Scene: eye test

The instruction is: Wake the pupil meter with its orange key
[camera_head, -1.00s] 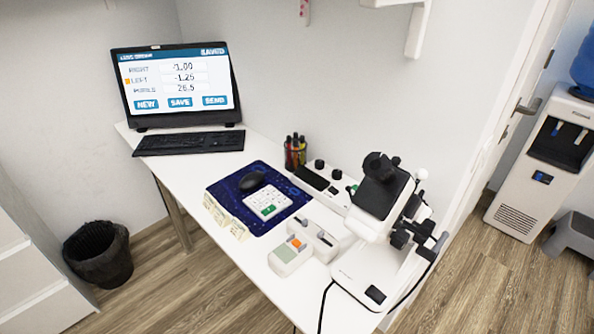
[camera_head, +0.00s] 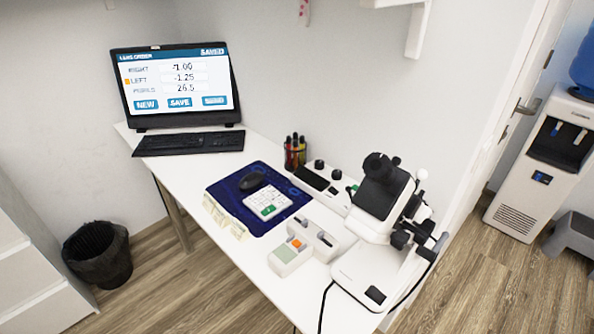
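The pupil meter appears to be the small white device (camera_head: 289,257) near the front edge of the white desk. It has an orange key (camera_head: 297,243) on top and a small grey-green display (camera_head: 285,253) beside the key. The display looks blank at this size. A second white part (camera_head: 325,243) stands just to its right; I cannot tell whether it belongs to the same device. Neither of my grippers is in view, and nothing touches the orange key.
A white and black optical instrument (camera_head: 372,221) stands right of the meter, with a cable at the desk's front. A monitor (camera_head: 176,84) stands behind.

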